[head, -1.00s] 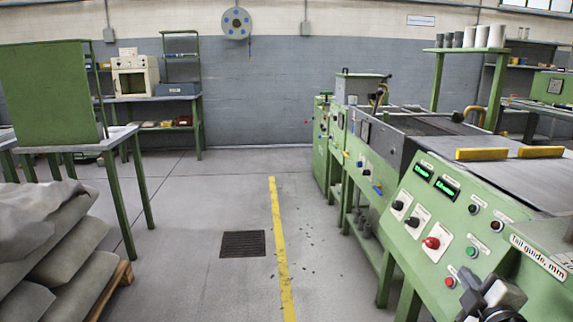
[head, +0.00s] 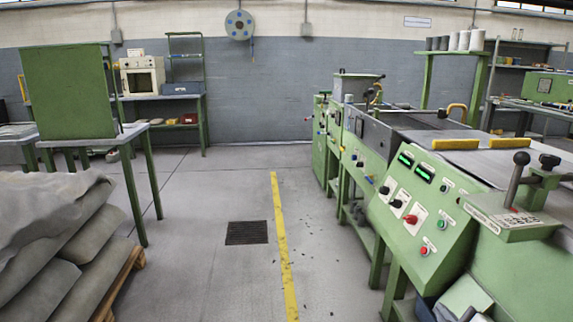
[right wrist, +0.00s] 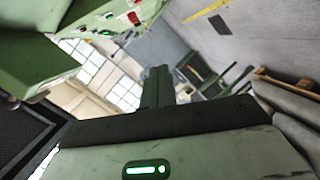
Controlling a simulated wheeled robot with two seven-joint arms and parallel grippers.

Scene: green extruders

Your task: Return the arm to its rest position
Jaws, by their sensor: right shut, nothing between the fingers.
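My right gripper (right wrist: 157,88) shows in the right wrist view as a dark pair of fingers, closed together and empty. It touches nothing that I can see. In the head view, a pale part of what looks like my right arm (head: 462,298) shows at the bottom edge, beside the green control panel (head: 415,205); the fingers cannot be made out there. The panel (right wrist: 112,18) also shows at the upper left of the right wrist view. My left gripper is in neither current view.
The green extruder line runs along the right, with a black-knobbed lever (head: 516,180) near the front. Grey sacks (head: 60,225) lie on a wooden pallet (head: 122,282) at left. A green table (head: 135,130) stands behind them.

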